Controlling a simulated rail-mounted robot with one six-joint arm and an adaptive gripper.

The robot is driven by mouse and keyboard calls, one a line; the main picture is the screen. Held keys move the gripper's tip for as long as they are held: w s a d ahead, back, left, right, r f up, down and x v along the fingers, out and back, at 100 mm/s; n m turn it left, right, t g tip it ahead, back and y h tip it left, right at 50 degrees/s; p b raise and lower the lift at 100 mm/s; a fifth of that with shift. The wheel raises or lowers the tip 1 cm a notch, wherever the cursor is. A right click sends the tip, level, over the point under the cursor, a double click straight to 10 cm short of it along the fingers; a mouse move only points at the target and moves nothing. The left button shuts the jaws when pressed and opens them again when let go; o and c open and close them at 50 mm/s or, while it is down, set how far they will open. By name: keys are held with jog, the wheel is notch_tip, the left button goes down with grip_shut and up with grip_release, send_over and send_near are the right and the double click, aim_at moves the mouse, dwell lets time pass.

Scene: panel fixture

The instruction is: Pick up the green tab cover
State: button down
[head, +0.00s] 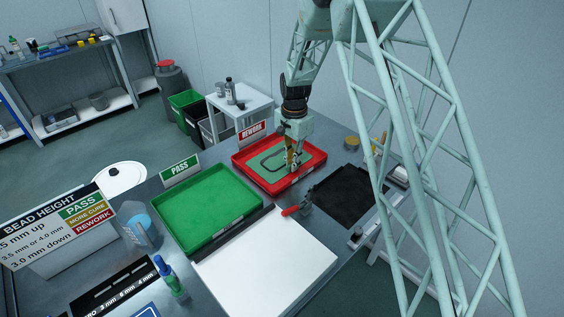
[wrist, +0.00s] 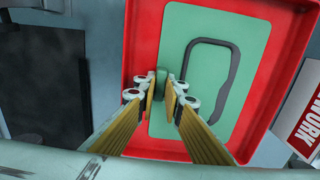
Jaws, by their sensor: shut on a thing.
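The green cover (head: 264,155) is a flat panel with a dark rounded bead loop on it. It lies inside the red tray (head: 237,158). In the wrist view the cover (wrist: 190,25) fills much of the red tray (wrist: 145,35), with the bead loop (wrist: 234,75) to the right. My gripper (head: 292,163) reaches down over the tray. In the wrist view my gripper (wrist: 161,88) is shut on a small darker green tab (wrist: 161,75) at the cover's left edge. The cover appears low in the tray; I cannot tell whether it is lifted.
A green tray (head: 215,195) by the PASS sign (head: 180,170) is left of the red tray. A white board (head: 265,265) lies in front, with a red-handled clamp (head: 296,209) at its corner. A black mat (head: 345,193) is to the right. The REWORK sign (head: 252,132) stands behind the red tray.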

jog(key=shift+r, duration=0.15)
jog(key=shift+r+p, duration=0.35)
jog(key=shift+r, duration=1.35)
jog(key=s+a, duration=0.1)
jog(key=s, duration=0.4)
jog(key=s+a+r, duration=0.1)
jog(key=s, duration=0.4)
jog(key=s+a, duration=0.1)
jog(key=s, duration=0.4)
jog(key=shift+s+a+r+p, duration=0.2)
jog(key=shift+s+a+p, duration=0.05)
jog(key=shift+a+p, duration=0.15)
